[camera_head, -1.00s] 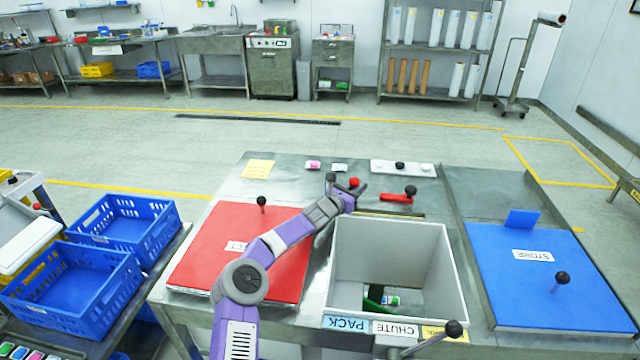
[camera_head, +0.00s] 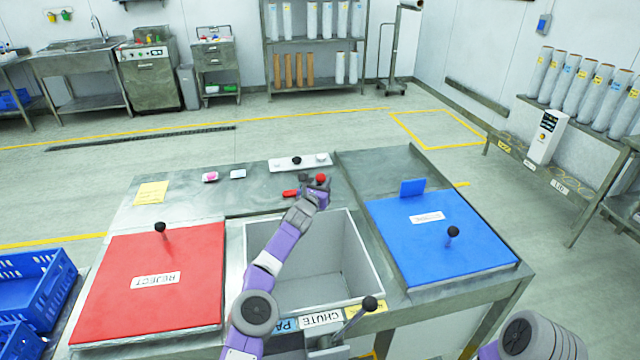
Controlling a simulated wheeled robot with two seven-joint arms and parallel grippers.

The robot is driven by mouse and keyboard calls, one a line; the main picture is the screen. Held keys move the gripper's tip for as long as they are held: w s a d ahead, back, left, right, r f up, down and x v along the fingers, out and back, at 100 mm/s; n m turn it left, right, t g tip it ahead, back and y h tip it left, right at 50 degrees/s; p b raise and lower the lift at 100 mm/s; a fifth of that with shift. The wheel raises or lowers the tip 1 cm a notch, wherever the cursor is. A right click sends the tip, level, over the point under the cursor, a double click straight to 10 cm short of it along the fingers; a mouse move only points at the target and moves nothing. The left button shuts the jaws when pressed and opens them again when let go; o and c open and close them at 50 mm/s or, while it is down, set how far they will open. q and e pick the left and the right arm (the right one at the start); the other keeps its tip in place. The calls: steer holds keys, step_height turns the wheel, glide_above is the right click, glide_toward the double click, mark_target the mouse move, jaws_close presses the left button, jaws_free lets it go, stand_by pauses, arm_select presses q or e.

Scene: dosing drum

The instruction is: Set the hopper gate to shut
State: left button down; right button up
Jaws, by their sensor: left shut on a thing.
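The grey square hopper (camera_head: 355,255) is set in the steel bench, behind the CHUTE label (camera_head: 320,318). Its visible floor is plain grey; my left arm crosses above it and hides part. My left gripper (camera_head: 316,188) is at the hopper's far edge, shut on a red knob (camera_head: 321,179). What is under the knob is hidden by the gripper. A red handle (camera_head: 290,193) lies just left of the gripper, partly covered. Part of my right arm shows at the lower right; its gripper is out of view.
A red REJECT lid (camera_head: 150,285) lies left of the hopper and a blue STORE lid (camera_head: 440,235) right of it, each with a black knob. A black-knobbed lever (camera_head: 370,303) stands at the front. A white switch plate (camera_head: 300,162) lies behind.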

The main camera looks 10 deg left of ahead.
arm_select(q)
steer(key=shift+w+d+r, duration=0.2)
steer(key=shift+d+r, duration=0.15)
steer(key=shift+r, duration=0.2)
steer(key=shift+d, duration=0.35)
steer(key=c, duration=1)
jaws_free()
steer(key=shift+w+d, duration=0.1)
steer(key=shift+d, duration=0.05)
steer(key=shift+f, duration=0.1)
steer(key=shift+f, duration=0.15)
